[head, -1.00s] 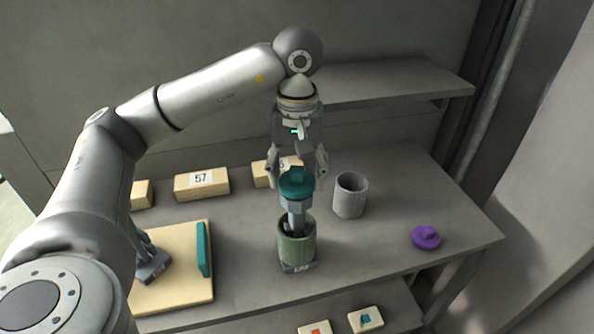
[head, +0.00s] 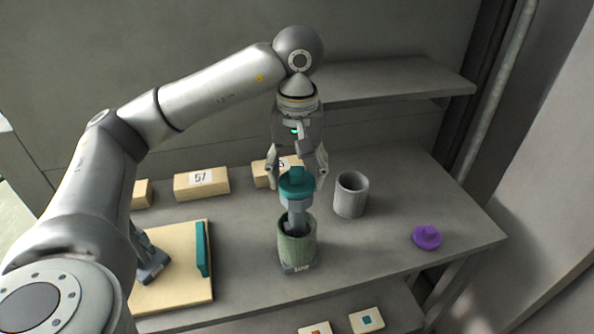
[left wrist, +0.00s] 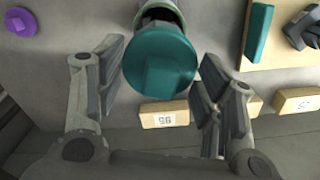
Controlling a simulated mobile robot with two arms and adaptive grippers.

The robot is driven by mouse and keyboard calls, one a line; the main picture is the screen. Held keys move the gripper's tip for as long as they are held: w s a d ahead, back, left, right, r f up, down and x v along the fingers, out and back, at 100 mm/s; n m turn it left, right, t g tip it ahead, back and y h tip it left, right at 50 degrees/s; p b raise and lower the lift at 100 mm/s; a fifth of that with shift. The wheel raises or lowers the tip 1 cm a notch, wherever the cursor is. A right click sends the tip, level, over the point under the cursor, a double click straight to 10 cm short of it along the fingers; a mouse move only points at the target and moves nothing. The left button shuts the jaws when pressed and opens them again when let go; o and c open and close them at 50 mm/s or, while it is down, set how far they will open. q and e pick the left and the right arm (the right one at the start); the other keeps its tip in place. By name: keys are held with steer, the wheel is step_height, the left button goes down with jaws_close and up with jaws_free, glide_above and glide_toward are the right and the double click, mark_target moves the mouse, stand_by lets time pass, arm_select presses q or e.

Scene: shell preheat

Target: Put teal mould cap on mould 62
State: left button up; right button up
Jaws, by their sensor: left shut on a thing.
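The teal mould cap (head: 297,186) is a round disc with a raised block handle. My left gripper (head: 297,178) is shut on it, one finger on each side, pointing down. The cap (left wrist: 165,62) also shows between the fingers (left wrist: 160,80) in the left wrist view. Directly below it stands a green cylindrical mould (head: 296,243) with a small label at its base, too small to read. A blue-grey stem (head: 297,212) runs from under the cap down into the mould, slightly tilted. I cannot tell whether it is joined to the cap. My right gripper is not identifiable.
An open grey cup (head: 350,195) stands close right of the mould. A purple cap (head: 427,237) lies near the right table edge. Tan blocks, one labelled 57 (head: 202,184), line the back. A tan board (head: 180,295) bears a teal bar (head: 202,250) and a blue-grey piece (head: 152,265).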

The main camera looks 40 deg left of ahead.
mark_target(297, 170)
arm_select(q)
steer(key=shift+f, duration=0.35)
steer(key=o, duration=0.7)
steer(key=shift+r, duration=0.15)
steer(key=shift+r+p, duration=1.75)
steer(key=shift+r, duration=1.15)
step_height(297, 170, up, 5)
steer(key=p, duration=0.4)
steer(key=shift+p, duration=0.4)
